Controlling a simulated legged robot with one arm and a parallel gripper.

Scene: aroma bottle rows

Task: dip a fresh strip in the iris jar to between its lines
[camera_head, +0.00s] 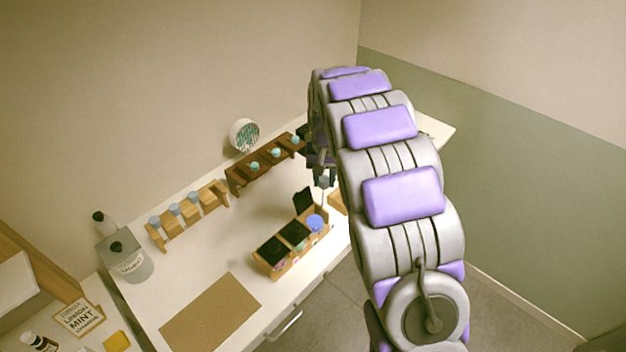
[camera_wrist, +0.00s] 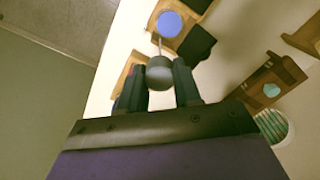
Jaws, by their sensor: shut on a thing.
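My gripper (camera_head: 321,172) is above the right end of a wooden box (camera_head: 272,272) on the counter. It is shut on a grey rounded grip (camera_wrist: 159,73) with a thin pale strip (camera_head: 323,196) pointing down. In the wrist view the strip (camera_wrist: 160,45) points toward a round blue jar opening (camera_wrist: 170,23); I cannot tell if its tip touches it. The blue-filled jar (camera_head: 315,222) stands open in the box's right compartment, a black lid (camera_head: 304,200) tilted up behind it. No label reading iris is legible. The strip's lines are too small to see.
Two black-topped jars (camera_head: 272,252) fill the box's other compartments. Behind stand a dark wooden rack (camera_head: 262,172) and a light one (camera_head: 187,218) with small bottles, and a round striped container (camera_head: 244,134). A brown mat (camera_head: 210,312) lies bare at front left.

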